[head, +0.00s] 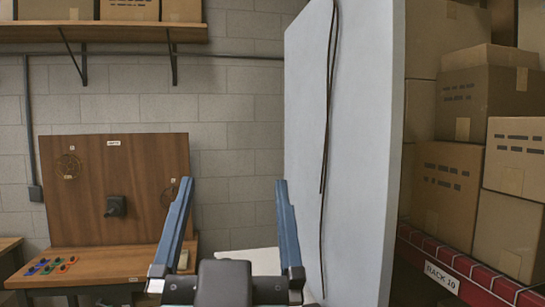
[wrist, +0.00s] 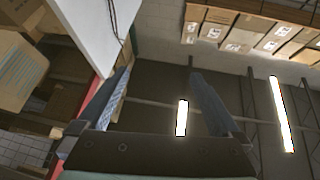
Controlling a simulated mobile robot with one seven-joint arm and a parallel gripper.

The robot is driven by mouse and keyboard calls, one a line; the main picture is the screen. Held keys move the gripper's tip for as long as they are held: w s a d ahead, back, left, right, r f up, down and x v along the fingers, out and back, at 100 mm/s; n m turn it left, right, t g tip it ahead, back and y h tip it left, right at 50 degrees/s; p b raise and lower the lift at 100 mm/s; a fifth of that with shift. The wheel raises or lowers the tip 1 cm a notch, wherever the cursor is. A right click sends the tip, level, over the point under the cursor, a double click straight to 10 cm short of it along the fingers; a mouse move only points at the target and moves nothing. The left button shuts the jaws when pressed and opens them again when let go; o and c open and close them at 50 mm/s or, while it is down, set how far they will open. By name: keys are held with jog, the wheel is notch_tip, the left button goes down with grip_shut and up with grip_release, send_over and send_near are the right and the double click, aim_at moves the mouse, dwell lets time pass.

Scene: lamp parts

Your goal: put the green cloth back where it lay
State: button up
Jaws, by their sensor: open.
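My gripper (head: 233,182) points up in the head view, its two blue fingers wide apart with nothing between them. It also shows open and empty in the wrist view (wrist: 160,75). I see no green cloth in either view. Small coloured pieces (head: 52,265) lie on the wooden bench (head: 105,264) at the left, some of them green, but they are too small to make out.
A tall pale panel (head: 345,150) with dark cables stands close right of my gripper. Cardboard boxes (head: 445,185) fill a red-edged rack (head: 480,278) beyond it. A wooden board (head: 150,170) stands behind the bench. A shelf (head: 110,32) hangs above. A pale surface (head: 255,260) lies behind my gripper.

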jog(key=s+d+r+t+h, duration=0.2)
jog(key=s+d+r+t, duration=0.1)
jog(key=s+r, duration=0.3)
notch_tip(320, 180, up, 2)
jog(key=shift+s+d+r, duration=0.1)
jog(key=shift+s+d, duration=0.15)
jog(key=shift+d, duration=0.3)
